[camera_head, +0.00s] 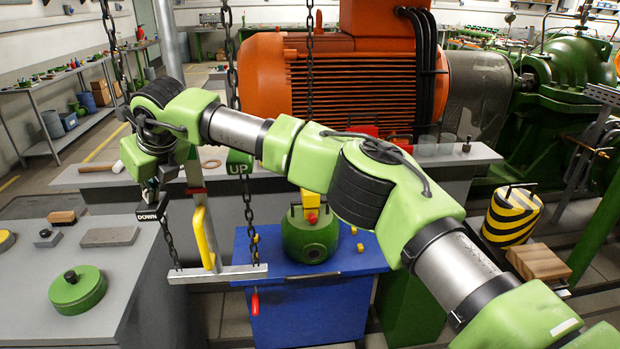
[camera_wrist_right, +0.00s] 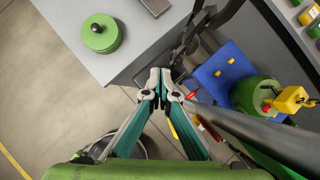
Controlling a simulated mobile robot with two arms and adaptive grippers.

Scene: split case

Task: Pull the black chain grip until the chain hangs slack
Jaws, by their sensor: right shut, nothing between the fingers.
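The black chain grip marked DOWN (camera_head: 152,211) hangs on a chain at the left, above the edge of the grey bench. A length of chain (camera_head: 169,238) runs down below it to a grey bar. The green grip marked UP (camera_head: 240,165) hangs on another chain behind my right arm. My right gripper (camera_head: 149,191) points down just above the black grip; whether it touches it, I cannot tell. Its fingers are shut with nothing between them, as in the right wrist view (camera_wrist_right: 164,84). My left gripper is not in view.
A grey bar (camera_head: 232,273) with a yellow handle (camera_head: 204,238) hangs in front of the blue block (camera_head: 318,318). A green rounded weight (camera_head: 310,240) stands on that block. A green disc (camera_head: 77,289) lies on the left bench (camera_head: 125,262). An orange motor (camera_head: 350,85) stands behind.

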